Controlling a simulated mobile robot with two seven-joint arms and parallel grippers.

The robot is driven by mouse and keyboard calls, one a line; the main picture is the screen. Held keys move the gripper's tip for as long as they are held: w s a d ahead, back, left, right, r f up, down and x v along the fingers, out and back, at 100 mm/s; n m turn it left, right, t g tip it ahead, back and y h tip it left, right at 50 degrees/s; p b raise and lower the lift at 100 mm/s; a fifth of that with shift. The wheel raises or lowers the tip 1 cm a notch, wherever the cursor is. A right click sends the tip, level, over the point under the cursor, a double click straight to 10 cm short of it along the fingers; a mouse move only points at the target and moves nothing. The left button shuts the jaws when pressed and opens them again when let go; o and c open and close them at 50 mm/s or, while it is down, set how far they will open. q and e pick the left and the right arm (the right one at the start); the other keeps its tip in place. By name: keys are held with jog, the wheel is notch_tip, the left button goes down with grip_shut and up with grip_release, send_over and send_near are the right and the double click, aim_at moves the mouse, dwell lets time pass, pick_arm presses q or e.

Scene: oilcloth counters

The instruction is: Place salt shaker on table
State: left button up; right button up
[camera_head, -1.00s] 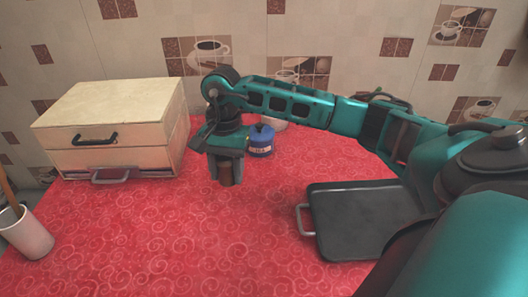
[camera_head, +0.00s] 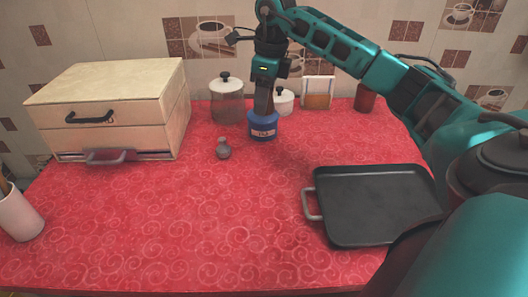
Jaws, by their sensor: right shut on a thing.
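A small grey, round-bodied shaker (camera_head: 223,150) with a narrow top stands upright on the red cloth-covered table (camera_head: 190,225), left of my right gripper. A blue jar (camera_head: 263,127) with a pale label stands behind it and to the right; the label is too small to read surely. My right gripper (camera_head: 264,107) points down at the top of the blue jar and is shut on it; the fingers hide its lid. Which of the two is the salt shaker I cannot tell for certain. My left gripper is not in view.
A cream drawer box (camera_head: 110,105) stands at the back left, a cup (camera_head: 18,215) at the left edge. A dark tray (camera_head: 375,205) lies on the right. Glass jar (camera_head: 226,103), white jar (camera_head: 284,102) and red jar (camera_head: 365,98) line the back. Front middle is clear.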

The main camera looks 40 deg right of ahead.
aim_at(270, 109)
notch_tip(270, 109, down, 15)
jog(key=shift+r+b, duration=0.1)
jog(key=shift+b, duration=1.1)
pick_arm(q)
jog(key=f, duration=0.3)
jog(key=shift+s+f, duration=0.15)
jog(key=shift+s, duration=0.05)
pick_arm(e)
jog(key=o, duration=1.1)
jog(key=shift+c, duration=0.2)
pick_arm(q)
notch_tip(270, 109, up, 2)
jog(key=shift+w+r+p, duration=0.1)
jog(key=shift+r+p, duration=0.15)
jog(key=shift+p, duration=0.95)
pick_arm(e)
jog(key=r, duration=0.8)
jog(key=s+r, duration=0.1)
jog(key=r, duration=0.3)
jog(key=shift+s+d, duration=0.1)
jog(key=shift+d, duration=0.3)
